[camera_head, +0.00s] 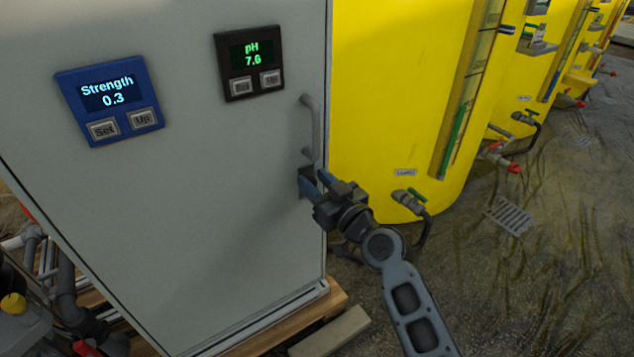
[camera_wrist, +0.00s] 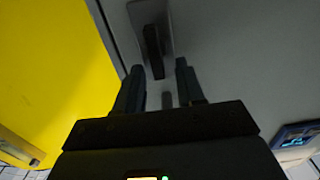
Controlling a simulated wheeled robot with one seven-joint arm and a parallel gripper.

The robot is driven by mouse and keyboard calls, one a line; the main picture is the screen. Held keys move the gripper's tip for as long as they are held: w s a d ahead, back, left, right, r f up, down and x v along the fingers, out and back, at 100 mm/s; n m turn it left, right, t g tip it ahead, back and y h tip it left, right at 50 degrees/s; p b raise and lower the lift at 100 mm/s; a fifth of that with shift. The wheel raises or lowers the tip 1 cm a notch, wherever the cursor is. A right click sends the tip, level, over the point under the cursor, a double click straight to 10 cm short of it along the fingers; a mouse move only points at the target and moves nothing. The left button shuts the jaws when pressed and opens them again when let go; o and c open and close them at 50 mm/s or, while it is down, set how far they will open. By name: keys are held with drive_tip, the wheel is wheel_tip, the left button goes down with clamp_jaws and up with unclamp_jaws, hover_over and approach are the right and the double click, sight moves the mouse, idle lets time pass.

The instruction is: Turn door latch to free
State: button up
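The door latch shows in the wrist view as a dark lever (camera_wrist: 153,50) on a grey plate (camera_wrist: 150,14), set on the grey cabinet door (camera_head: 200,190). The lever's lower end lies between the lines of my two fingertips. In the head view the latch plate (camera_head: 304,186) is near the door's right edge, mostly covered by my gripper (camera_head: 315,184). My gripper also shows in the wrist view (camera_wrist: 159,66), with its two fingers apart and a gap on both sides of the lever. Whether the tips reach past the lever's face is unclear.
A grey bar handle (camera_head: 313,128) stands out from the door just above the latch. A blue Strength panel (camera_head: 109,100) and a dark pH panel (camera_head: 249,62) are higher up. A yellow tank (camera_head: 390,90) stands close on the right. The floor at right is mostly open.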

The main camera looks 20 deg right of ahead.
clamp_jaws()
idle(0.5)
drive_tip(key=m, duration=0.2)
drive_tip(key=d+m+b, duration=0.1)
drive_tip(key=m, duration=0.1)
drive_tip(key=shift+w+f+m, duration=0.15)
drive_tip(key=shift+m, duration=0.25)
drive_tip(key=m, duration=0.4)
drive_tip(key=shift+w+d+f+m, duration=0.2)
drive_tip(key=shift+d+m, duration=0.1)
drive_tip(key=shift+d, duration=0.1)
drive_tip(key=m, duration=0.4)
drive_tip(key=shift+d+f, duration=0.25)
drive_tip(key=shift+f, duration=0.15)
drive_tip(key=shift+d+f+m, duration=0.1)
drive_tip(key=shift+f+m, duration=0.15)
drive_tip(key=shift+m, duration=0.9)
drive_tip(key=shift+f+m, duration=0.2)
drive_tip(key=shift+m, duration=0.95)
